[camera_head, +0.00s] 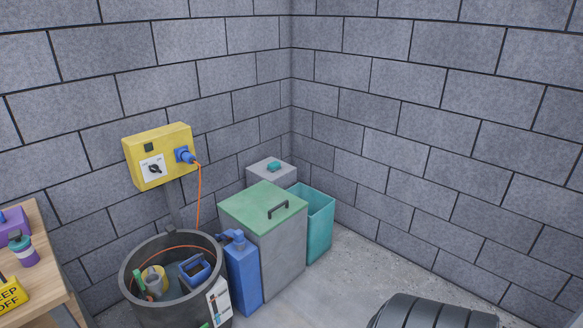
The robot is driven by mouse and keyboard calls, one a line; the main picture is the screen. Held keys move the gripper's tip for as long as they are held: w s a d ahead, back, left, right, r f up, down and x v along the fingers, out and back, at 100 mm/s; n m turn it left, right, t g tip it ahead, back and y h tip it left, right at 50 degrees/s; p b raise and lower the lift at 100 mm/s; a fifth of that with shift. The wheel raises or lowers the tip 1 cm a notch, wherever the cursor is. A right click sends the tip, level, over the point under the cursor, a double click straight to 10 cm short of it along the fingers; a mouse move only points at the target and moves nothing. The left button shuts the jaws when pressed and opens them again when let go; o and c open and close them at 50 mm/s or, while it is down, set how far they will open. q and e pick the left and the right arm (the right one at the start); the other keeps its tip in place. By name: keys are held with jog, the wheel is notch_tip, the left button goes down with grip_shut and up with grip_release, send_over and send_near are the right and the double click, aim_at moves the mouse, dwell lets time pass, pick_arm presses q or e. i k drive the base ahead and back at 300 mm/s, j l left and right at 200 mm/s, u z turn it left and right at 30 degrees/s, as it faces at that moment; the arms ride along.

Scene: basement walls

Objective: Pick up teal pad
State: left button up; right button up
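A small teal object (274,166), which looks like the teal pad, lies on top of a grey box (262,178) in the corner of the walls. It is small in this view, and I cannot make out its details. The grey box stands behind a grey bin with a green lid (262,205), which hides its lower part. Neither of my grippers is in view.
An open teal bin (318,222) stands right of the lidded bin. A blue container (243,275) and a dark tub of tools (136,292) stand in front. A yellow switch box (160,155) hangs above.

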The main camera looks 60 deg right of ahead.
aim_at(273, 166)
jog(key=z, duration=1.65)
